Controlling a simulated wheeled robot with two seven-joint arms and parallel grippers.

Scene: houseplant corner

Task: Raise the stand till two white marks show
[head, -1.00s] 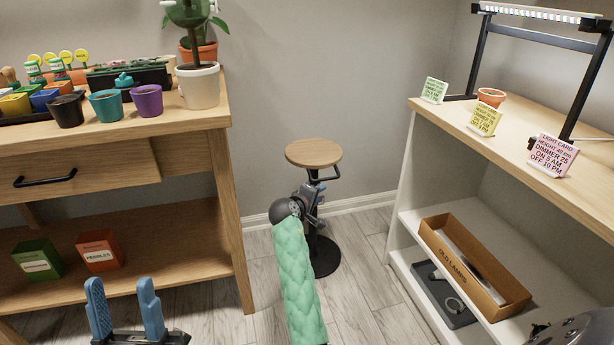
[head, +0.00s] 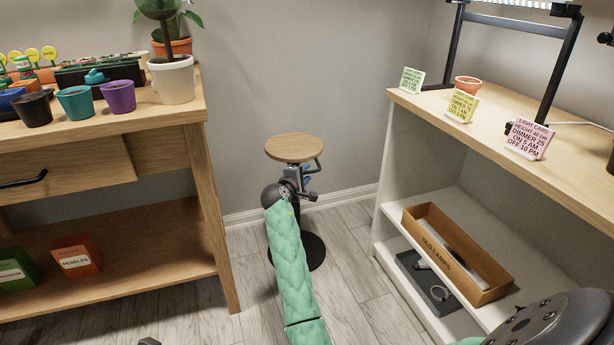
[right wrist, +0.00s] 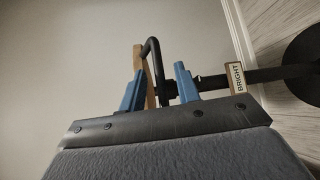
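The stand has a round wooden top (head: 295,147), a black post and a round black base (head: 312,252) on the floor. A black bent handle (head: 318,172) sticks out under the top at the right. My right gripper (head: 303,184) is at the stand just under the top. In the right wrist view its blue fingers (right wrist: 158,92) are apart, with the black handle (right wrist: 153,58) between or just beyond them; contact is unclear. The post (right wrist: 272,74) runs off to the right there. No white marks show. My left gripper's fingers are out of view.
A wooden bench with pots (head: 118,97) stands left. At right, a white shelf unit (head: 384,215) carries light cards (head: 527,140) and a lamp frame; an old lamps box (head: 452,262) is inside. A "BRIGHT" label (right wrist: 238,77) shows by the post. Floor around the base is clear.

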